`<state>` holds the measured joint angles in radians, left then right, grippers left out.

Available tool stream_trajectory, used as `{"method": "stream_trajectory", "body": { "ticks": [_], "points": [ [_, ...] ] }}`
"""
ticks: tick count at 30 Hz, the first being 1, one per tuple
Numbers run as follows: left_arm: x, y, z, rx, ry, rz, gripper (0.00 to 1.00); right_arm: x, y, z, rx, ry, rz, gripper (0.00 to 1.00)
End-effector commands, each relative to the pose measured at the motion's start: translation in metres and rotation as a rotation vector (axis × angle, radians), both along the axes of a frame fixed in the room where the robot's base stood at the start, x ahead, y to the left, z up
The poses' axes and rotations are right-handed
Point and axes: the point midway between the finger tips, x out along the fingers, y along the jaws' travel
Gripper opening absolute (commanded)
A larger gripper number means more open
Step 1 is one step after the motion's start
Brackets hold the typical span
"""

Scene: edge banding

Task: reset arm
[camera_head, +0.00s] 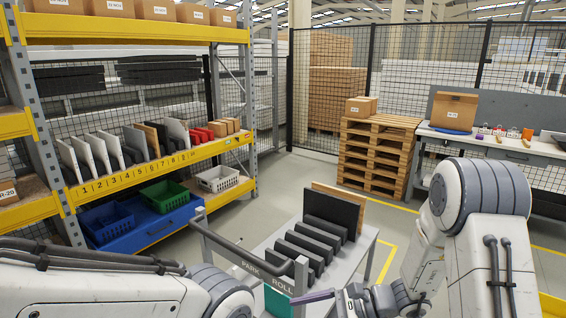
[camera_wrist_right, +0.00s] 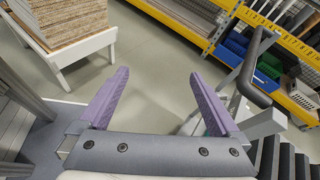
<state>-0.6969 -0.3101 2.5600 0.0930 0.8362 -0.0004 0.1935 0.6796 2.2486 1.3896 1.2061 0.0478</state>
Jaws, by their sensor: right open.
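My right gripper (camera_wrist_right: 157,77) is open, its two purple fingers wide apart with nothing between them but grey floor beyond. In the head view one purple finger of it shows at the bottom centre (camera_head: 312,297), in front of the near edge of the grey cart (camera_head: 367,258). The right arm is bent in from the right. My left arm lies across the lower left corner; its gripper is out of the frame. The cart carries several dark panels (camera_head: 310,244) in a row and a brown board (camera_head: 345,196) at the back.
The cart's handle (camera_wrist_right: 247,75) is right of my right gripper. A yellow shelf rack (camera_head: 140,172) with numbered panels stands left. A pallet stack (camera_head: 373,158) and a workbench (camera_head: 480,143) are behind. A stack of boards on a white stand (camera_wrist_right: 65,45) is upper left in the wrist view.

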Motion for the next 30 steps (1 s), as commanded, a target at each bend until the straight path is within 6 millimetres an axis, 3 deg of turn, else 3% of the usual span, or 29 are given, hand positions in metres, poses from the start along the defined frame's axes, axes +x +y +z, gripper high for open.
{"method": "stream_trajectory", "body": {
  "ticks": [5,9,15,22,24,30],
  "points": [
    [0.000,0.000,0.000,0.000,0.000,0.000,0.50,-0.063,-0.018,-0.010,-0.301,-0.129,0.327,0.99],
    [0.000,0.000,0.000,0.000,0.000,0.000,0.50,-0.096,-0.062,-0.018,-0.610,-0.329,0.636,0.99],
    [0.000,0.000,0.000,0.000,0.000,0.000,0.50,-0.093,-0.115,-0.010,-0.939,-0.630,0.950,0.99],
    [0.000,0.000,0.000,0.000,0.000,0.000,0.50,-0.067,-0.142,0.019,-1.194,-0.961,1.195,0.99],
    [0.000,0.000,-0.025,-0.001,-0.001,0.000,0.50,-0.070,-0.133,-0.006,-1.174,-0.970,1.221,0.99],
    [0.000,0.000,-0.071,0.001,0.001,0.000,0.50,-0.081,-0.109,-0.044,-1.122,-1.006,1.289,0.99]
  ]
}}
